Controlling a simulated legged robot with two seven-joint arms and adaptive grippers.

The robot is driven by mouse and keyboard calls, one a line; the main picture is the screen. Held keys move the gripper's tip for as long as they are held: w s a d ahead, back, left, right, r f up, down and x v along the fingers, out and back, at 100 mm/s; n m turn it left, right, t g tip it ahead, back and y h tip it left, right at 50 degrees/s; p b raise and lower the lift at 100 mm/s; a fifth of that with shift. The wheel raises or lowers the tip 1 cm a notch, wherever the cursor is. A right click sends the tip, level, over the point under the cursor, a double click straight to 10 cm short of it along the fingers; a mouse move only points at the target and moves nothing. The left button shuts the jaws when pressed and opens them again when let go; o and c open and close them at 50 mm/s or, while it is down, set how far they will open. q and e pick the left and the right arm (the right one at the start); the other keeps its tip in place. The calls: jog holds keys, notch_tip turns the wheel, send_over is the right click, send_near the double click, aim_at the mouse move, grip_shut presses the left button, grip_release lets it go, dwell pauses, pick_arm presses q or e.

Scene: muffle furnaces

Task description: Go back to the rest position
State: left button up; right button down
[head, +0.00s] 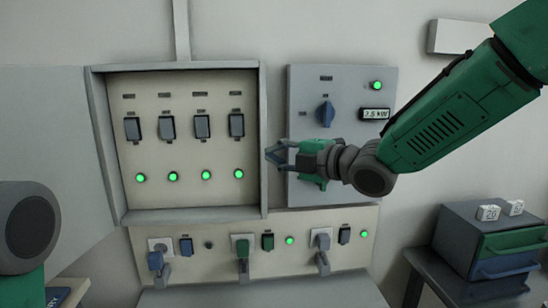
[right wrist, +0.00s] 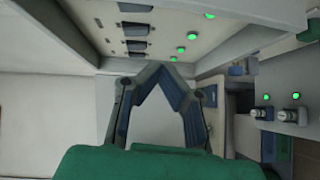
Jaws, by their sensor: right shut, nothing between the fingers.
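My right gripper (head: 274,156) shows in the head view in front of the wall panels, between the breaker box and the dial panel. Its fingers point left, towards the right edge of the breaker box. In the right wrist view my right gripper (right wrist: 172,68) has its fingertips together and holds nothing. My right arm comes in from the upper right. At the left edge of the head view a grey and green part of my left arm shows; the left gripper is not visible.
The breaker box (head: 262,195) has several dark switches and lit green lamps. The dial panel (head: 345,80) has a blue knob (head: 325,113) and a display (head: 374,114). Below is a socket panel (head: 374,212) with plugs. A drawer unit (head: 468,215) stands at right on a dark table (head: 425,262).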

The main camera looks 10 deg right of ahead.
jog(key=s+d+f+m+g+h+b, duration=0.1)
jog(key=s+d+f+m+h, duration=0.25)
jog(key=f, duration=0.75)
jog(key=s+d+f+m+g+h, duration=0.15)
jog(key=s+f+m, duration=0.4)
jog(key=f, duration=0.65)
jog(key=s+d+f+m+g+h+b, duration=0.1)
jog(key=s+d+f+m, duration=0.3)
jog(key=f, duration=0.7)
pick_arm(q)
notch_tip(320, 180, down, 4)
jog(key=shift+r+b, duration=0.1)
jog(key=shift+b, duration=0.85)
pick_arm(e)
jog(key=s+d+f+m+g+h, duration=0.2)
jog(key=s+d+f+m, duration=0.2)
jog(key=s, duration=0.6)
jog(key=s+d+f+m+g+h, duration=0.2)
jog(key=s+d+f+m+g, duration=0.1)
jog(key=s+f, duration=0.5)
jog(key=s+d+f+m+g+h, duration=0.2)
jog(key=s+d+f+m+g, duration=0.1)
jog(key=s, duration=0.9)
notch_tip(320, 180, down, 3)
jog(key=d+m, duration=0.1)
jog(key=m, duration=0.1)
jog(key=shift+d+m, duration=0.3)
jog(key=shift+w+f, duration=0.1)
jog(key=shift+w, duration=0.1)
